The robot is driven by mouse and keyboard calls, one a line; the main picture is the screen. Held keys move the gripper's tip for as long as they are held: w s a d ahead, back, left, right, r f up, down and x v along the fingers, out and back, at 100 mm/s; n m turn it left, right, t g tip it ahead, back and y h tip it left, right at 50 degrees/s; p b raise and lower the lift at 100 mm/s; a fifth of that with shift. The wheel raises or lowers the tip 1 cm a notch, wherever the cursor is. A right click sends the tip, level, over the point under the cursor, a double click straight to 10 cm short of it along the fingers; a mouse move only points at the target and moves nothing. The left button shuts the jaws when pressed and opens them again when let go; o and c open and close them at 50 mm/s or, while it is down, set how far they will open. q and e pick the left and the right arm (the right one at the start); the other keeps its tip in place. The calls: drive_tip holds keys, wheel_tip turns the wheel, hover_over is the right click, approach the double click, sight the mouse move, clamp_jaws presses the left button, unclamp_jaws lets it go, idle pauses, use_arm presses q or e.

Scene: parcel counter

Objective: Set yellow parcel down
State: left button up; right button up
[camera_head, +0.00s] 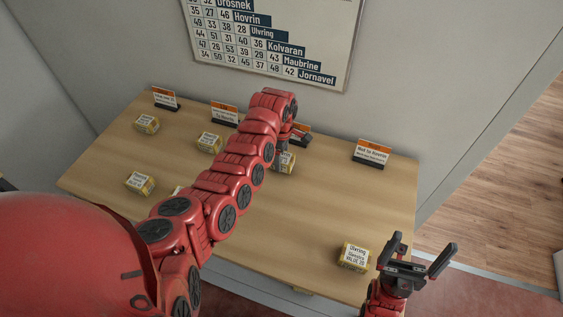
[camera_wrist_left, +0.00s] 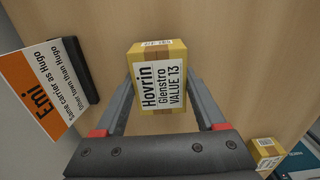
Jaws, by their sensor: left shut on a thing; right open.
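The yellow parcel (camera_head: 284,163) is a small box with a white label reading "Hovrin Glenstro VALUE 13"; it also shows in the left wrist view (camera_wrist_left: 160,78). My left gripper (camera_head: 290,146) is shut on it, with one finger on each side in the wrist view. The parcel is over the middle back of the wooden counter (camera_head: 250,228); I cannot tell whether it touches the top. My left arm hides part of the counter. My right gripper (camera_head: 420,250) is open and empty off the counter's front right corner, right of another yellow parcel (camera_head: 354,257) labelled "Ulvring".
An "Emi" card (camera_wrist_left: 52,98) stands beside the held parcel. Other cards stand along the back, one at the right (camera_head: 372,153). More parcels lie at the left, including ones near the back (camera_head: 147,124), (camera_head: 210,142) and front (camera_head: 140,183). The counter's right middle is clear.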

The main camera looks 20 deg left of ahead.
use_arm(q)
drive_tip(key=shift+f, duration=0.8)
drive_tip(key=shift+w, duration=0.1)
drive_tip(key=shift+f, duration=0.15)
drive_tip(key=o, duration=1.5)
drive_tip(key=shift+r, duration=0.5)
wheel_tip(320, 180, up, 11)
drive_tip(key=p, duration=0.3)
drive_tip(key=shift+r, duration=0.2)
drive_tip(key=shift+f, duration=0.15)
